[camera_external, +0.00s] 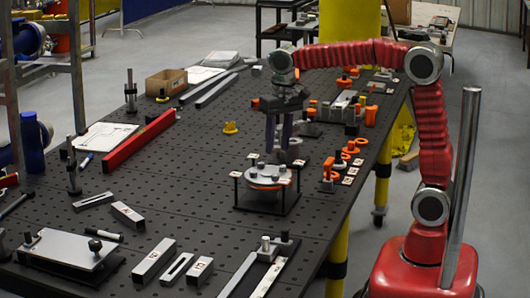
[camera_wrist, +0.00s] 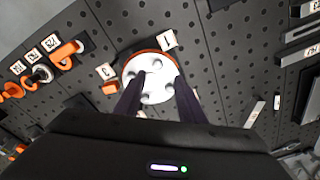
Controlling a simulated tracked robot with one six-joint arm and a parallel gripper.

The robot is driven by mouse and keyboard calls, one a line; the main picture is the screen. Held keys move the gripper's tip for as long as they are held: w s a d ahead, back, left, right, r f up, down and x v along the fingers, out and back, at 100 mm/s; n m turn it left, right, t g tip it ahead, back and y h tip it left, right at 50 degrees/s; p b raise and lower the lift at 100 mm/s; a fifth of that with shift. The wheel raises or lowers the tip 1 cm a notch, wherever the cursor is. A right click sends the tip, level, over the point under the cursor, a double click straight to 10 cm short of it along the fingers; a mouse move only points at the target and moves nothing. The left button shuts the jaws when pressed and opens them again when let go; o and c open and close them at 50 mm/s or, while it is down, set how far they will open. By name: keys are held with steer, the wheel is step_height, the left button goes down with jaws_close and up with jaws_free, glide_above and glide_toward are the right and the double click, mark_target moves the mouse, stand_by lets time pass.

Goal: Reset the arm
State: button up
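My red arm reaches over the black perforated table from its base at the right. My gripper (camera_external: 278,133) points down above a round flange-like piece (camera_external: 268,174) with a metallic top and orange edge, which sits on a small black stand (camera_external: 266,206). In the wrist view the two dark fingers (camera_wrist: 156,88) stand apart on either side of the piece's pale round top (camera_wrist: 150,90). Whether the fingertips touch the piece is hard to tell.
Orange clamps with labelled tags (camera_external: 345,158) stand to the right of the stand. A red level (camera_external: 138,140), grey bars (camera_external: 158,260) and a plate fixture (camera_external: 70,252) lie to the left. A yellow piece (camera_external: 230,128) sits further back. Bare table lies left of the stand.

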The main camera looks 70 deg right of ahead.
steer(key=s+a+f+n+t, duration=0.1)
steer(key=s+f+n+t, duration=0.1)
steer(key=s, duration=0.8)
steer(key=s+a+f+n+t, duration=0.2)
steer(key=s+n, duration=0.2)
steer(key=s, duration=0.6)
steer(key=shift+s+n+t, duration=0.3)
steer(key=shift+s+n, duration=0.1)
steer(key=shift+c, duration=0.4)
stand_by(0.6)
